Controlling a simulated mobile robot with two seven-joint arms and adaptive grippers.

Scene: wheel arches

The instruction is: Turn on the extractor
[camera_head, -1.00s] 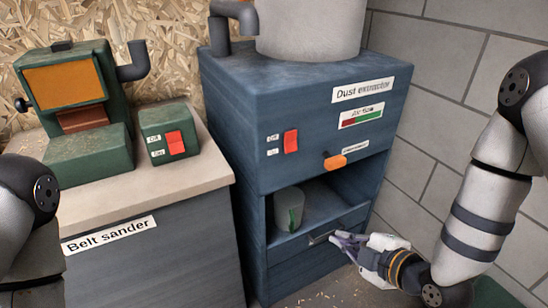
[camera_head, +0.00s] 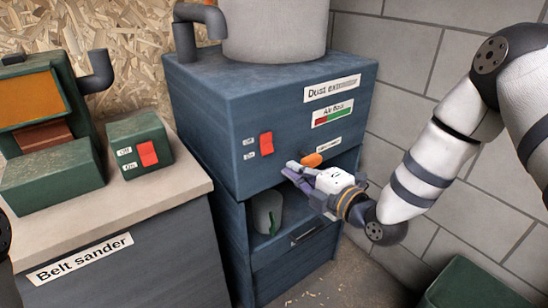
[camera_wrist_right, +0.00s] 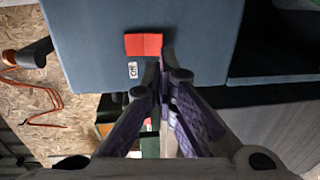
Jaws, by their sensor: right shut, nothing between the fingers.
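The dust extractor (camera_head: 225,130) is a blue cabinet in the middle of the head view. Its red rocker switch (camera_head: 266,143) is on the front, with Off marked above On beside it; I cannot tell which way it is tipped. The switch also shows in the right wrist view (camera_wrist_right: 143,44), near the fingertips. My right gripper (camera_head: 288,169) is shut and empty, in front of the cabinet, below and right of the switch and just below an orange handle (camera_head: 312,160). It appears apart from the switch. My left gripper is out of view.
The belt sander (camera_head: 50,175) with its own red switch (camera_head: 147,153) stands on a cabinet at left. A cup (camera_head: 267,212) is in the extractor's open shelf. A grey block wall (camera_head: 400,60) is at right, and a green box (camera_head: 470,285) is on the floor.

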